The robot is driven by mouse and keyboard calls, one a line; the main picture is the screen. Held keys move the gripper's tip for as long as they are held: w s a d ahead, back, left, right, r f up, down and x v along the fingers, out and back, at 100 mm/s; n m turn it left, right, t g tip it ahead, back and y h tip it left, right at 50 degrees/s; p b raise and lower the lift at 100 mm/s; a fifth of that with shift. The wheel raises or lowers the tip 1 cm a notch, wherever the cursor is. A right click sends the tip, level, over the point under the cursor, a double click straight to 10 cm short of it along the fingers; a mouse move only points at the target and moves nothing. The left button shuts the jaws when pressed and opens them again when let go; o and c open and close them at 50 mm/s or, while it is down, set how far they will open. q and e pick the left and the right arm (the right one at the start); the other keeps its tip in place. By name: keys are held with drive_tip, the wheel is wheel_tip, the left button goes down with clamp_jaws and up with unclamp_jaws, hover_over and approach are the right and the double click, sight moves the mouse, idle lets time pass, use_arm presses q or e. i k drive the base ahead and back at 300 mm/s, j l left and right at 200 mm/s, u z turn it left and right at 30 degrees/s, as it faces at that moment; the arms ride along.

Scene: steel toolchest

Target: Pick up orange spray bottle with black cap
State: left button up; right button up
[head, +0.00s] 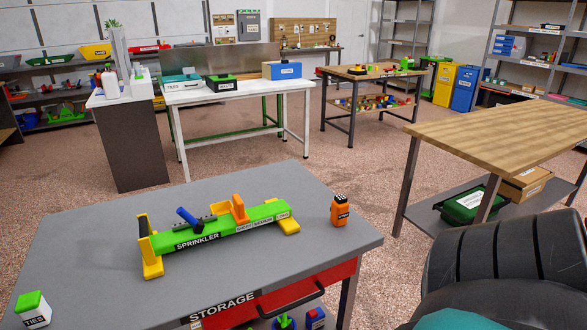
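A small orange bottle (340,211) with a dark label and a dark top with light marks stands upright near the right end of the grey toolchest top (300,262). It looks like the orange spray bottle with black cap; a spray nozzle is too small to make out. Nothing touches it, and it stands apart from the green sprinkler (215,232) to its left. Neither of my grippers is in view.
The green sprinkler with yellow feet lies across the toolchest top. A white box with a green lid (33,310) stands at the near left corner. A red storage drawer (290,300) with a dark handle is below the front edge. A wooden table (500,135) stands beyond a floor gap.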

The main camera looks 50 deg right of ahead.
sight(339, 208)
drive_tip(key=z, duration=2)
drive_tip(key=i+l+u, duration=0.1)
drive_tip(key=u, duration=1.3)
drive_tip(key=l+u, duration=0.4)
drive_tip(key=k+l+u, duration=0.15)
drive_tip(key=l+u, duration=0.3)
drive_tip(key=k+l+u, duration=0.2)
drive_tip(key=l, duration=0.2)
drive_tip(key=k+l+u, duration=0.1)
drive_tip(key=l+u, duration=0.15)
drive_tip(key=l, duration=0.2)
drive_tip(key=k+l, duration=0.25)
drive_tip(key=l, duration=0.15)
drive_tip(key=k+l+u, duration=0.1)
drive_tip(key=l, duration=0.3)
drive_tip(key=k, duration=0.1)
